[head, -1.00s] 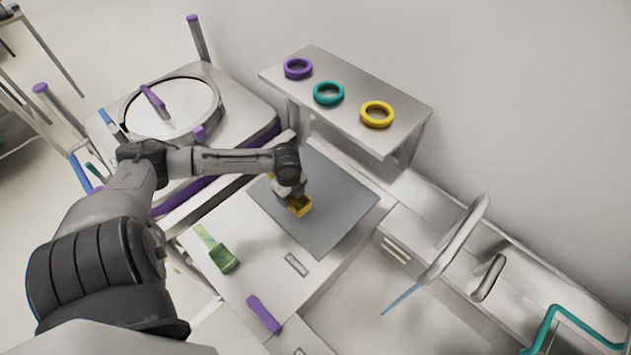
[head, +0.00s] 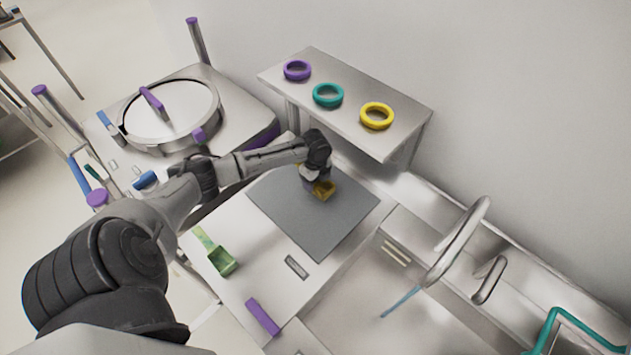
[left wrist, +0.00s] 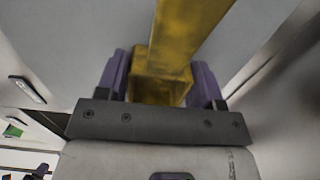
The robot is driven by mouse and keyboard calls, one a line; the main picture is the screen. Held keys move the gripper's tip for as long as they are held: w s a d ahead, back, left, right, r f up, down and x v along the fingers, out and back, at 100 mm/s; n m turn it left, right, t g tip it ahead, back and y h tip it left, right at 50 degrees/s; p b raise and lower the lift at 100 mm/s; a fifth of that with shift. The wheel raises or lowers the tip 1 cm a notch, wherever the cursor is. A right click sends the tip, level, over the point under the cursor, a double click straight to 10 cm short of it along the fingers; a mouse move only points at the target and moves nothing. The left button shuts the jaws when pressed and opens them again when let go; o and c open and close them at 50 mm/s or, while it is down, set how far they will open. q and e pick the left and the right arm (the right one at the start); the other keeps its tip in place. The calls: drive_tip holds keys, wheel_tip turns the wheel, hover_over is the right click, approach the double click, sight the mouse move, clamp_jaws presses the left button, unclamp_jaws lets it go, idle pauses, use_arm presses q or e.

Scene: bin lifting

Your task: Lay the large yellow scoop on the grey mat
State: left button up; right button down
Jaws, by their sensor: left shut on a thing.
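The large yellow scoop (head: 325,190) is at the far part of the grey mat (head: 305,222), under my left gripper (head: 316,177). My left gripper is shut on the scoop. In the left wrist view the yellow scoop (left wrist: 172,60) sits between the two purple-sided fingers (left wrist: 162,80) and extends up past the fingertips, with grey mat behind it. I cannot tell whether the scoop touches the mat. My arm hides part of the scoop in the head view. My right gripper is not in view.
A green scoop (head: 220,258) lies on the counter left of the mat, and a purple-handled thing (head: 263,316) lies nearer. A raised shelf (head: 345,75) with purple, teal and yellow rings stands behind the mat. A sink with a faucet (head: 455,240) is at right.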

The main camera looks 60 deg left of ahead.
sight(315, 185)
use_arm(q)
drive_tip(key=shift+f, duration=0.6)
drive_tip(key=shift+f, duration=0.25)
drive_tip(key=o, duration=0.9)
drive_tip(key=shift+r, duration=0.1)
drive_tip(key=shift+o, duration=0.2)
drive_tip(key=shift+r, duration=3.9)
